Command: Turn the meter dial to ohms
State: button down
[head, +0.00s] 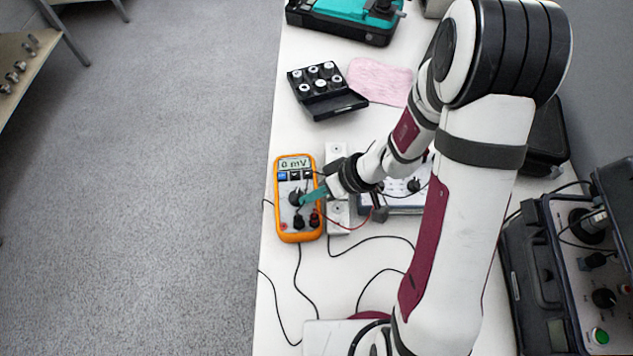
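The orange multimeter (281,222) lies on the white table near its left edge, with its screen (294,163) reading "0 mV". Its dark round dial (296,197) is in the middle of its grey face. My gripper (305,200) reaches in from the right, its teal fingertips at the right side of the dial. I cannot tell whether the fingers touch the dial or how far apart they are. The dial's pointer and markings are too small to read. Dark plugs with leads sit in the meter's lower part.
A black case with several round pieces (325,82) and a pink cloth (380,82) lie behind the meter. A panelled device (408,203) is partly hidden under my arm. Black cables (372,240) and a red lead cross the table. An open instrument case (530,270) stands at right.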

jog(key=shift+s, duration=0.1)
jog(key=shift+w+a, duration=0.15)
jog(key=shift+w, duration=0.7)
jog(key=d, duration=0.4)
jog(key=shift+s+d, duration=0.15)
jog(key=s+d+r, duration=0.3)
jog(key=d+r, duration=0.1)
jog(key=r, duration=0.4)
jog(key=w+a+r+n+g+h, duration=0.1)
jog(key=w+r+n+h, duration=0.15)
jog(key=n, duration=0.85)
jog(key=shift+n+g+h, duration=0.25)
jog(key=shift+n+g, duration=0.05)
jog(key=x, duration=0.7)
jog(key=w+x, duration=0.1)
jog(key=x, duration=0.2)
jog(key=shift+f, duration=0.2)
jog(key=a, duration=0.3)
jog(key=shift+s+a+f, duration=0.2)
jog(key=shift+a, duration=0.4)
jog(key=shift+a, duration=0.1)
